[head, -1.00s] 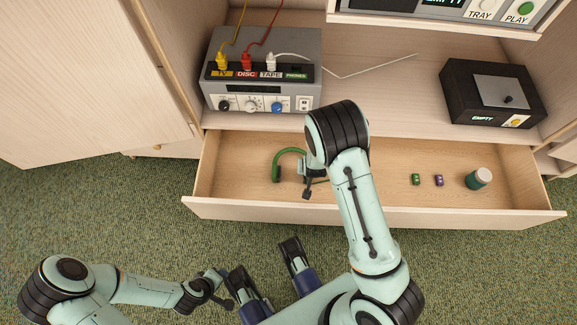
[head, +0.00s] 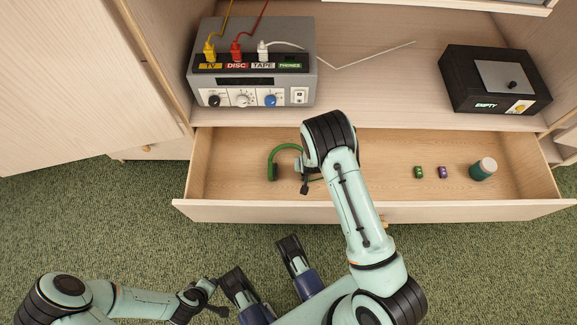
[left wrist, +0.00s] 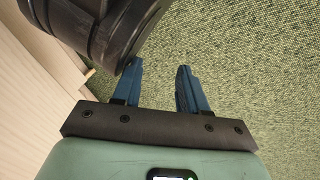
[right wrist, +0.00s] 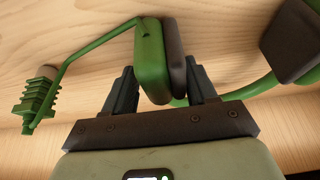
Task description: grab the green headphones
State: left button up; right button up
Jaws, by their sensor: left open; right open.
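The green headphones (head: 284,148) lie in the open drawer, left of its middle. My right arm hides part of them in the head view. My right gripper (head: 308,181) is down in the drawer at their right side. In the right wrist view its open fingers (right wrist: 160,70) stand on either side of one green ear cup (right wrist: 150,62) with a dark pad. I cannot tell whether they touch it. The other cup (right wrist: 292,40) and a thin green cable with a ribbed plug (right wrist: 40,98) also show. My left gripper (head: 216,296) is open and empty above the carpet (left wrist: 240,50).
The drawer front (head: 240,211) stands out from the cabinet. Green and purple small blocks (head: 419,172) (head: 443,172) and a lidded jar (head: 483,169) lie to the right. A grey switch box (head: 255,75) with cables and a black box (head: 494,80) stand on the shelf above.

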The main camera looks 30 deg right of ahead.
grip_shut()
jog(key=shift+r, duration=0.15)
